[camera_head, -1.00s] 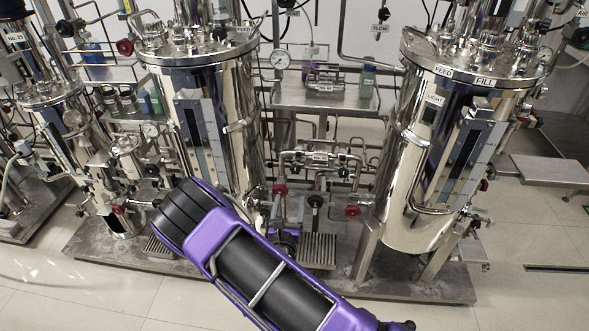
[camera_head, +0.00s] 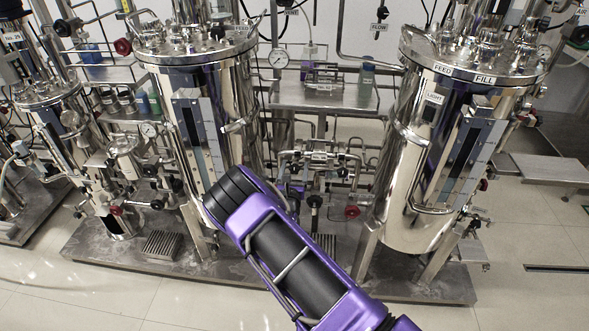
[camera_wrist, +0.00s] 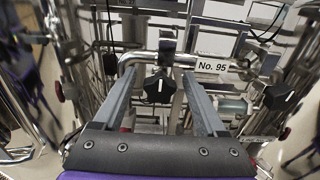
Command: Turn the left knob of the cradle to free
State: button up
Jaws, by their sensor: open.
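In the wrist view, a black knob (camera_wrist: 160,88) with a pale mark sits below a horizontal metal pipe (camera_wrist: 150,57). A second black knob (camera_wrist: 282,96) with a white mark is farther right, beyond the "No. 95" label (camera_wrist: 212,66). I take this labelled pipework to be the cradle, with the first knob its left one. My gripper (camera_wrist: 160,79) is open, its grey fingers on either side of the left knob in the picture. Whether they reach the knob's depth I cannot tell. In the head view the pipework (camera_head: 318,156) shows small; my arm is in front and my gripper cannot be made out.
A large steel tank (camera_head: 410,190) stands right of the pipework and another (camera_head: 235,115) stands left. Red handwheels, one of them (camera_head: 352,211) low, and thin pipes crowd the area. Open floor (camera_head: 130,285) lies in front of the skid.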

grip_shut()
dwell(0.3)
jog(key=n, duration=0.5)
jog(key=shift+a+f+n, duration=0.1)
jog(key=shift+a+n, duration=0.05)
jog(key=shift+n, duration=0.15)
jog(key=n, duration=1)
jog(key=shift+f+n, duration=0.2)
jog(key=shift+n, duration=0.2)
jog(key=n, duration=0.5)
jog(key=shift+n, duration=0.3)
jog(key=shift+f, duration=0.1)
